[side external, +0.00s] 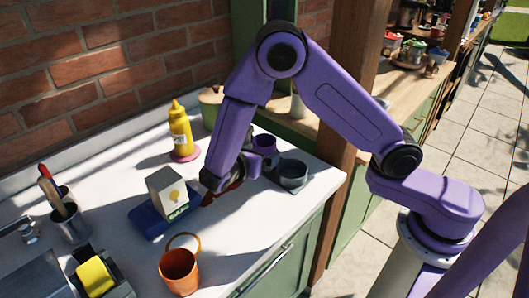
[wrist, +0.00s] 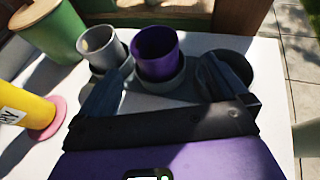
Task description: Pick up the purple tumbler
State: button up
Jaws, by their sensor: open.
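The purple tumbler (wrist: 156,56) stands upright in a round cup of a grey holder (wrist: 183,91) in the wrist view. In the side view the tumbler (side external: 264,144) shows just right of my forearm, partly hidden. A grey tumbler (wrist: 102,48) stands left of it in the same holder. A round cup of the holder (side external: 291,175) at the right looks empty. My gripper (wrist: 163,86) is open, its fingers apart on the near side of the purple tumbler, with nothing between them. In the side view its fingertips are hard to make out.
A yellow mustard bottle (side external: 180,132) stands on a pink coaster (side external: 185,154). A carton (side external: 168,192) stands on a blue base (side external: 150,219). An orange mug (side external: 179,271) is near the counter's front. A green pot (wrist: 50,32) is at the wrist view's left.

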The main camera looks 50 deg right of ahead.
aim_at(269, 142)
jog(key=shift+w+x, duration=0.15)
jog(key=shift+x, duration=1.8)
jog(key=shift+w+x, duration=0.1)
jog(key=shift+x, duration=1.9)
jog(key=shift+r, duration=0.1)
jog(key=c, duration=1.1)
jog(key=shift+o, duration=0.2)
jog(key=shift+r, duration=0.2)
